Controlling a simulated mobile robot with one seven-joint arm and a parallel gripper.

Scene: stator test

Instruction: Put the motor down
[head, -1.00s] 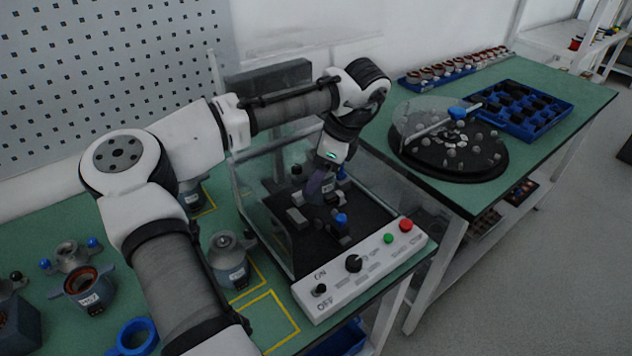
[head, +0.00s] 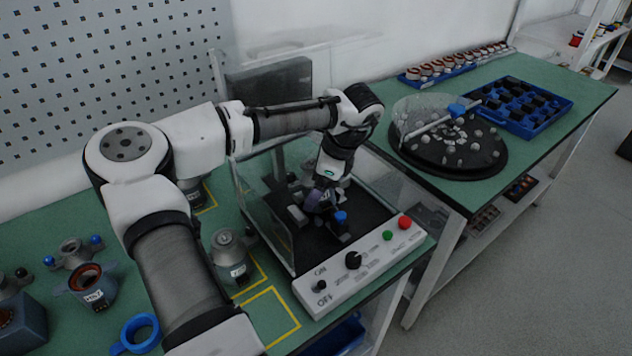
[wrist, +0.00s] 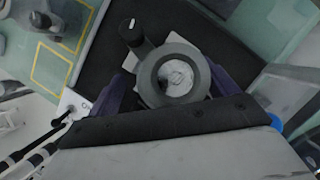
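The motor (wrist: 178,75) shows in the wrist view as a round grey housing with a ring-shaped top and a pale centre. My gripper (wrist: 172,88) has its purple fingers on either side of it, and they appear closed on it. In the head view my gripper (head: 322,200) points down inside the clear-walled test station (head: 378,262), low over its black floor. The motor is mostly hidden by the fingers there. I cannot tell whether its underside touches the floor.
A blue-knobbed clamp (head: 340,222) stands close to the gripper. Another grey motor (head: 231,258) stands on the green table, left of the station. An empty yellow-outlined square (head: 270,318) is in front of it. A round black turntable (head: 450,160) is at right.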

